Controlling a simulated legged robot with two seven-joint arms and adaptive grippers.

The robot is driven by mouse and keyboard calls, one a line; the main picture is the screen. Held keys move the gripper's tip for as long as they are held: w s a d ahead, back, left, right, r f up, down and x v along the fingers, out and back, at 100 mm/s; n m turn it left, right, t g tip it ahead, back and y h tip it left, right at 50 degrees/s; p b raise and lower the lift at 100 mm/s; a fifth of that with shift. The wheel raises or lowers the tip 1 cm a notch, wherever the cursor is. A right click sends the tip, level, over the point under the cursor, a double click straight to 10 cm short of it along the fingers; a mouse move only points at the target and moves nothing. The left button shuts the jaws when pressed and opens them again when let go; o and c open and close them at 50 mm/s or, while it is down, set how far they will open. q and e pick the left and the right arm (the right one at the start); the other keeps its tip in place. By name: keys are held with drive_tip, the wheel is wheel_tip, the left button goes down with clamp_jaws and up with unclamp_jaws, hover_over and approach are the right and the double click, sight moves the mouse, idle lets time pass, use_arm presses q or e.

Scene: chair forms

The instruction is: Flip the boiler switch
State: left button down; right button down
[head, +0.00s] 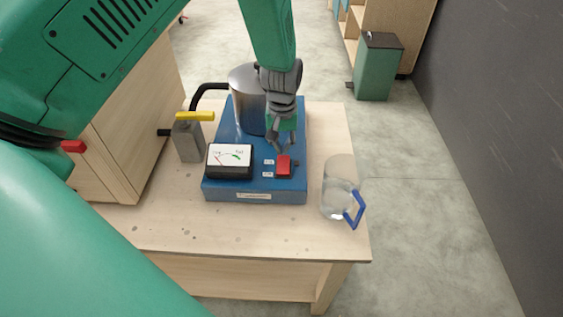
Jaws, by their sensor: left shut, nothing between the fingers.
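The boiler is a blue base (225,190) on the wooden table, with a metal cylinder (245,85) at its back left. A small red switch (284,166) sits on the base's front right part, beside two small white labels. A gauge with a white face (230,156) is to the left of the switch. My left gripper (281,147) is shut and empty, pointing down just behind and above the red switch. I cannot tell whether its fingertips touch the switch. My right gripper is not in view.
A clear jug with a blue handle (356,209) stands right of the boiler. A grey valve block with a yellow lever (195,117) stands left, near a black pipe. The wooden table (270,239) is bare in front. A green bin (376,70) stands on the floor behind.

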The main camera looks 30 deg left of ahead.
use_arm(q)
drive_tip(key=shift+d, duration=0.5)
drive_tip(key=shift+f, duration=0.15)
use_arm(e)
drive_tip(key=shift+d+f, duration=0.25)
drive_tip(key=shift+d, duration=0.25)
use_arm(q)
drive_tip(key=shift+a, duration=0.1)
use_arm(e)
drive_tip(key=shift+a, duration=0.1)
use_arm(q)
drive_tip(key=shift+a+f+b, duration=0.3)
drive_tip(key=shift+f, duration=0.1)
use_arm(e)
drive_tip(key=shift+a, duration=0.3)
use_arm(q)
drive_tip(key=shift+d+f, duration=0.25)
drive_tip(key=shift+d, duration=0.05)
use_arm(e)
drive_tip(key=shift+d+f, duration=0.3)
